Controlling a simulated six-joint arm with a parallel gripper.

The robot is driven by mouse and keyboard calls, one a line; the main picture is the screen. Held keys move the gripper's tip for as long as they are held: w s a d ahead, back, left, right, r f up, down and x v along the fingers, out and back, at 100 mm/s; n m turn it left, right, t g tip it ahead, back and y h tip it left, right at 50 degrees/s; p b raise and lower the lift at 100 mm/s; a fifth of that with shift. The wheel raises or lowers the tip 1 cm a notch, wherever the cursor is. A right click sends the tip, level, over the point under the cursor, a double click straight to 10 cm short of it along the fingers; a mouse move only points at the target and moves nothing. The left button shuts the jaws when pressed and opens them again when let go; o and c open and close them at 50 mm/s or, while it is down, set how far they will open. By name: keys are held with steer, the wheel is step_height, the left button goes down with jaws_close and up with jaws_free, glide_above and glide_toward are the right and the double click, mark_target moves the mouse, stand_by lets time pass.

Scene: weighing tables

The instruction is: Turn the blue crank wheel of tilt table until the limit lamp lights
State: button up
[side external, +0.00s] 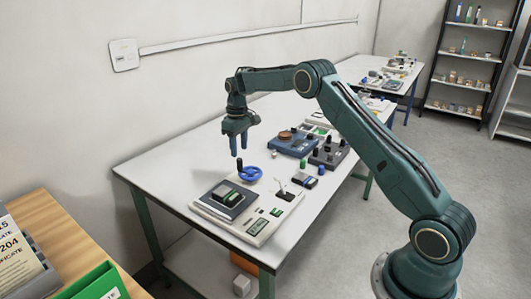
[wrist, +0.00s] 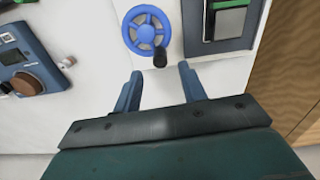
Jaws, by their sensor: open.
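The blue crank wheel (side external: 250,175) lies flat at the back of the tilt table (side external: 250,237), which has a pale base and a dark plate (side external: 211,199) with a green-and-black block on it. The wheel also shows in the wrist view (wrist: 146,33), with its black crank knob (wrist: 160,58) on the side toward my gripper. My gripper (side external: 238,152) is open and empty, pointing down above the wheel. In the wrist view its fingertips (wrist: 160,71) are on either side of the knob's line, apart from it. I cannot make out the limit lamp or whether it is lit.
A blue device with a brown knob (side external: 287,136) and a dark box with black knobs (side external: 329,154) stand farther along the white table (side external: 150,173). A small switch stand (side external: 282,191) is right of the wheel. The table's left end is clear.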

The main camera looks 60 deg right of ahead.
mark_target(240, 160)
steer(key=shift+f, duration=3.3)
steer(key=shift+c, duration=0.4)
jaws_close()
steer(key=shift+w+d+r+m, duration=0.1)
steer(key=shift+d+m, duration=0.1)
steer(key=shift+m, duration=0.5)
steer(key=shift+w+d+m, duration=0.1)
steer(key=shift+d+m, duration=0.1)
steer(key=shift+m, duration=0.5)
steer(key=shift+o, duration=0.4)
jaws_free()
